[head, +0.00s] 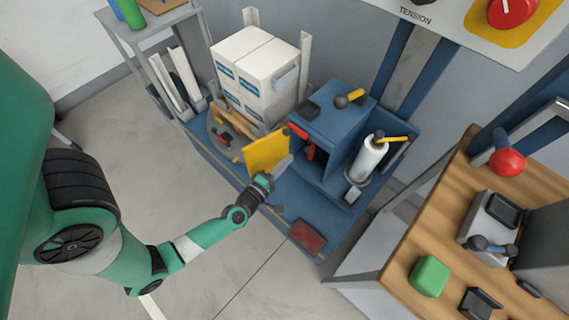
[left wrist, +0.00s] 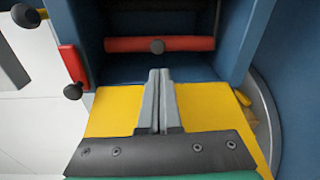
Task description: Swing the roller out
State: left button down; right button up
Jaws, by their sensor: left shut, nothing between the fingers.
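A blue box-shaped housing (head: 331,112) stands on the blue machine base. My right gripper is not in view.
A white film roll (head: 369,158) stands upright right of the housing. Stacked white boxes (head: 255,70) stand on the turntable behind. A red lever (left wrist: 72,62) with a dark knob is on the housing's left edge. A wooden bench (head: 400,255) is at right.

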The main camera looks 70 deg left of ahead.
pick_arm(q)
jog(key=x, duration=0.6)
jog(key=shift+w+a+b, duration=0.25)
jog(key=shift+w+b, duration=0.05)
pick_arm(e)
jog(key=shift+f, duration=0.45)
pick_arm(q)
jog(key=shift+r, duration=0.1)
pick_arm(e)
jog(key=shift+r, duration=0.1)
